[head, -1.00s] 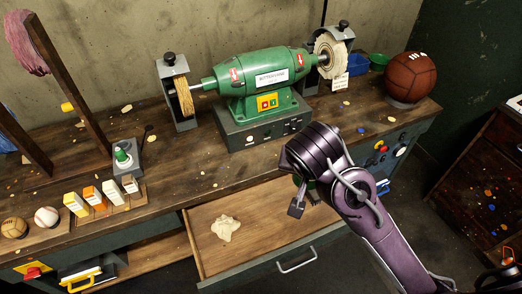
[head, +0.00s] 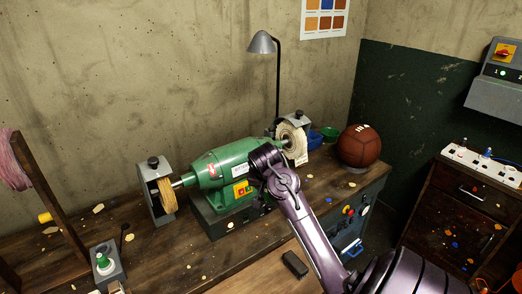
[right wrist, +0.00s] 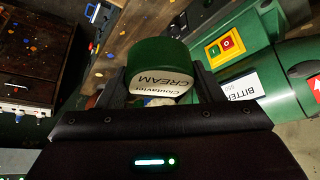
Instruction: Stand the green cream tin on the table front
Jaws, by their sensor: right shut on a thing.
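The green cream tin (right wrist: 160,60) fills the middle of the right wrist view, with a white label reading "CREAM" that looks upside down. It sits between the two fingers of my right gripper (right wrist: 163,86), which is shut on it. In the head view my right arm reaches in from the lower right, and its end overlaps the green buffing machine (head: 208,170). The tin and fingertips are hidden there. The table (head: 180,245) is dark wood with paint spots. My left gripper is not in view.
A wheel (head: 291,140) is at the machine's right and another wheel (head: 167,195) at its left. A small dark block (head: 295,265) shows near the lower edge.

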